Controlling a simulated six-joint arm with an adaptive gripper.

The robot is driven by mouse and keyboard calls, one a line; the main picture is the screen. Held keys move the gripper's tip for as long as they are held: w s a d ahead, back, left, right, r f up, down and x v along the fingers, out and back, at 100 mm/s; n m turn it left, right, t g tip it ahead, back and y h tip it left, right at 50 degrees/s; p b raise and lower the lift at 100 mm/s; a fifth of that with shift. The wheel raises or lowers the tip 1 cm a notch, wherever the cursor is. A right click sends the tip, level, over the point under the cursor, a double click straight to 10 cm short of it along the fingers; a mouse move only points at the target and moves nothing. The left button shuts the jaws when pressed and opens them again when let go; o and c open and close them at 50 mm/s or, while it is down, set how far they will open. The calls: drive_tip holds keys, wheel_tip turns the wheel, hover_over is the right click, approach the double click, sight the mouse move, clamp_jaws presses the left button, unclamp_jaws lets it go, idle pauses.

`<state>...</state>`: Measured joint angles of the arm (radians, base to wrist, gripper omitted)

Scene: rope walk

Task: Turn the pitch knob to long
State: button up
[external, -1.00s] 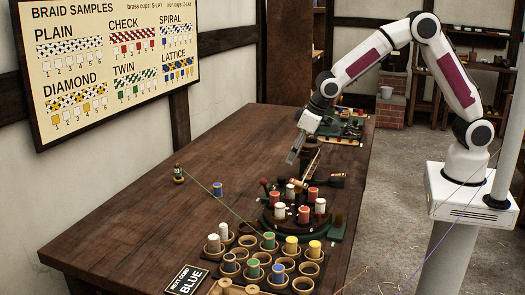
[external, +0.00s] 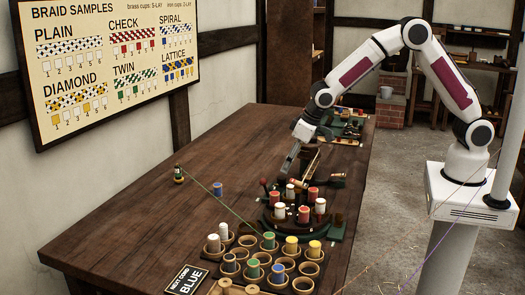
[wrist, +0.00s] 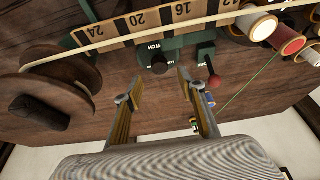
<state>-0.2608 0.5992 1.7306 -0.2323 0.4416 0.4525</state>
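The pitch knob (wrist: 158,62) is a dark round knob on a green plate in the wrist view, beside a partly covered label that reads "ITCH". Its pointer direction is too small to make out. My gripper (wrist: 155,88) is open and empty, with its two fingers apart on either side of the knob's line in the picture. The fingertips look apart from the knob. In the external view my gripper (external: 287,169) points down just behind the braiding machine, and I cannot pick out the knob there.
A red-ball lever (wrist: 213,81) stands right of the knob. A numbered scale (wrist: 140,20) runs above it. A brown wooden wheel (wrist: 45,90) is at left.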

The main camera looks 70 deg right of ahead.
sight(282, 178)
drive_tip(key=shift+x, duration=2.75)
drive_tip(key=c, duration=1.1)
